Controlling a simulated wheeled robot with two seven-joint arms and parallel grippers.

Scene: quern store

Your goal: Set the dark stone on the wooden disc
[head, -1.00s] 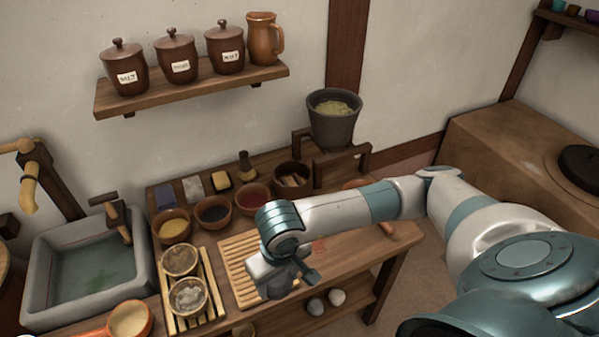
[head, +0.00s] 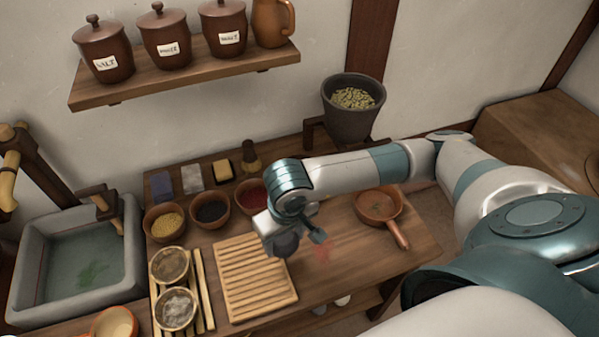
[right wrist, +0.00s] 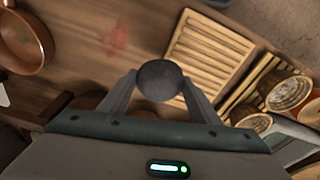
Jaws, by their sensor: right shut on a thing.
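A dark round stone (head: 285,247) is between the fingers of my right gripper (head: 291,240), beside the right back part of the slatted board. In the right wrist view the stone (right wrist: 160,80) is a smooth dark ball, with the two fingertips of the right gripper (right wrist: 160,88) closed on its sides. It looks held above the table; the exact height cannot be told. I cannot make out a wooden disc in either view; my right arm covers part of the back of the table. My left gripper is not in view.
The slatted board (head: 246,288) lies empty on the table. Several bowls, such as the dark-filled bowl (head: 210,210), stand behind it. Two sieves (head: 176,308) are on its left. A brown pan (head: 378,207) stands right. Bare table lies between board and pan, with a red smudge.

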